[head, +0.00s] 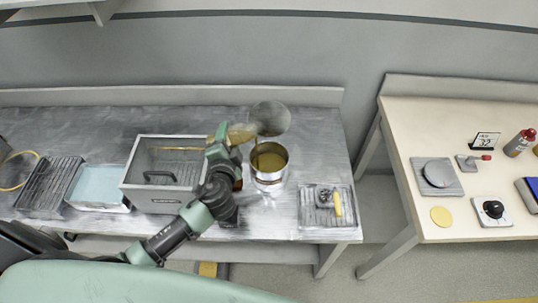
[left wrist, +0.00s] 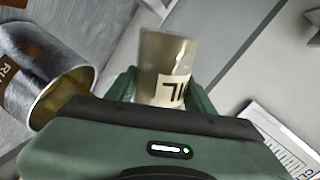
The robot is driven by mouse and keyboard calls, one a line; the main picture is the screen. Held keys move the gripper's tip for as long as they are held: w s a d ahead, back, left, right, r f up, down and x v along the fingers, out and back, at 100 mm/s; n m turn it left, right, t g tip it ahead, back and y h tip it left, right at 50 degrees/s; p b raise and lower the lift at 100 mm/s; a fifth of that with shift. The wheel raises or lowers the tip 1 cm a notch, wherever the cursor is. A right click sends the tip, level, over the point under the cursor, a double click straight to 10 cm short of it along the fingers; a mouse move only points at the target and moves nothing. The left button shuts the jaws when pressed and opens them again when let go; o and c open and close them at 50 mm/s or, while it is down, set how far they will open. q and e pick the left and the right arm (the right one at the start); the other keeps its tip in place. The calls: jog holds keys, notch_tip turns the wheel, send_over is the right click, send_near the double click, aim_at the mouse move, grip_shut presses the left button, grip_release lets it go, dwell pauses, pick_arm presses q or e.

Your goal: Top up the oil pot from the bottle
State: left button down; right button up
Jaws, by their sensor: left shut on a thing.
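My left gripper (head: 224,142) is shut on the oil bottle (head: 243,132), which lies tipped well over, its far end toward the back rim of the pot. The oil pot (head: 284,162) is a metal pot with yellow oil inside, standing upright on the steel bench. In the left wrist view the bottle (left wrist: 165,58) sits between the fingers, with part of a dark-lettered label showing. The pot (left wrist: 38,62) is to its left there, with a golden inside. My right gripper is not in view.
A round grey disc (head: 270,117) is behind the pot. A ribbed tray (head: 314,219) with a yellow-handled tool is at right. A pale table (head: 460,120) stands farther right.

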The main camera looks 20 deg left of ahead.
pick_arm(q)
jog(key=shift+r+m+p, duration=0.4)
jog(key=shift+r+p, duration=0.05)
jog(key=shift+p, duration=0.4)
dwell(0.3)
jog(key=shift+f+y, duration=0.3)
jog(key=shift+f, duration=0.05)
jog(key=shift+w+d+f+m+b, duration=0.1)
jog(key=shift+d+f+m+b, duration=0.05)
jog(key=shift+f+b, duration=0.25)
jog(key=shift+d+f+m+b, duration=0.1)
jog(key=shift+f+m+b, duration=0.05)
jog(key=shift+f+b, duration=0.25)
